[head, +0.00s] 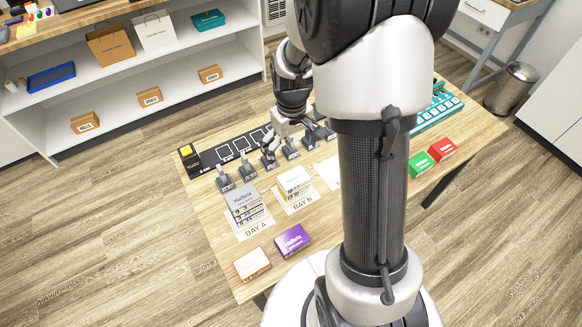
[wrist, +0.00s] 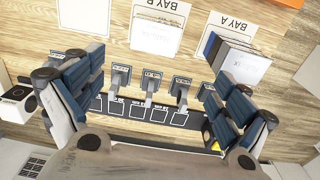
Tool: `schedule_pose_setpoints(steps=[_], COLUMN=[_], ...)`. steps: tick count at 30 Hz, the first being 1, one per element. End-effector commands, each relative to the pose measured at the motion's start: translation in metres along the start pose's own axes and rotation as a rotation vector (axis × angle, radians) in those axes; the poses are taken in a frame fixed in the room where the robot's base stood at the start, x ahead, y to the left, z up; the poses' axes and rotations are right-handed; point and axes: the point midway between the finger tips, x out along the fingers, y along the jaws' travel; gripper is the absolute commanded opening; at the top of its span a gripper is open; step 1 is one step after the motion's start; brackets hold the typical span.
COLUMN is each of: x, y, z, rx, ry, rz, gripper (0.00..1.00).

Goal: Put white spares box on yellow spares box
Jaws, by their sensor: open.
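A small box with a white top and orange sides (head: 252,263) lies at the table's near left corner. A pale box with yellowish parts (head: 294,183) sits on the BAY B sheet; it looks white from above in the wrist view (wrist: 157,28). I cannot tell for sure which are the white and yellow spares boxes. My gripper (head: 274,142) is above the row of grey holders, beyond the bays. In the wrist view my gripper (wrist: 155,75) is open, its fingers wide apart with nothing between them.
A grey-topped stack (head: 246,208) stands on BAY A. A purple box (head: 292,240) lies near the white-topped one; green (head: 420,164) and red (head: 441,149) boxes lie at the right. Several grey holders (head: 268,160) line the black strip. My arm hides the table's middle.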

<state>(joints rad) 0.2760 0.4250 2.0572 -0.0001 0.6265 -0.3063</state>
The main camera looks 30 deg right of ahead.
Motion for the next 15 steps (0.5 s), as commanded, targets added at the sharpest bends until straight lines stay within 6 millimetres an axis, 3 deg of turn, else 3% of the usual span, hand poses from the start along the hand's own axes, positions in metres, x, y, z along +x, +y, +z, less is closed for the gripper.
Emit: schedule_pose_setpoints(steps=[1,6,12,15], x=[-0.025,-0.100,-0.164,-0.184], y=[-0.009,-0.042,-0.079,-0.093], z=[0.002,0.031,0.085,0.116], rx=[-0.004,0.003,0.013,0.018], ry=[0.030,0.116,0.221,0.273], rz=[0.008,0.024,0.027,0.022], gripper=[0.95,0.95,0.95,0.95])
